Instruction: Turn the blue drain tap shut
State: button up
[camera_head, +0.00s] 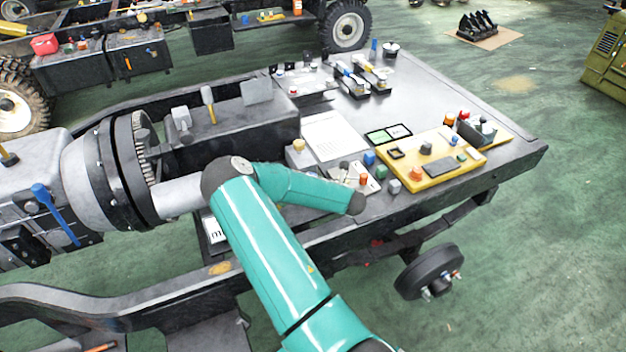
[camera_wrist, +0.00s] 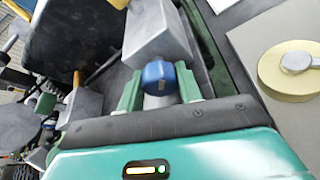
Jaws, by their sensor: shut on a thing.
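A rounded blue tap knob (camera_wrist: 158,73) shows in the wrist view, with a pale cylindrical part below it. My gripper (camera_wrist: 159,90) has its two green fingers on either side of the knob and is shut on it. The lower part of the tap is partly hidden by my gripper body. How far the tap is turned cannot be told. In the head view my teal arm reaches over the chassis, and neither my fingers nor the gripped knob can be made out there.
A grey block (camera_wrist: 158,32) stands close behind the knob. A yellow disc (camera_wrist: 290,70) lies at right. In the head view, a blue lever (camera_head: 48,205) is on the gearbox at left. A dark workbench (camera_head: 440,95) holds a yellow board (camera_head: 415,180) and several small parts.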

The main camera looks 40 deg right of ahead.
jog(key=shift+m, duration=0.3)
dwell(0.4)
jog(key=o, duration=1)
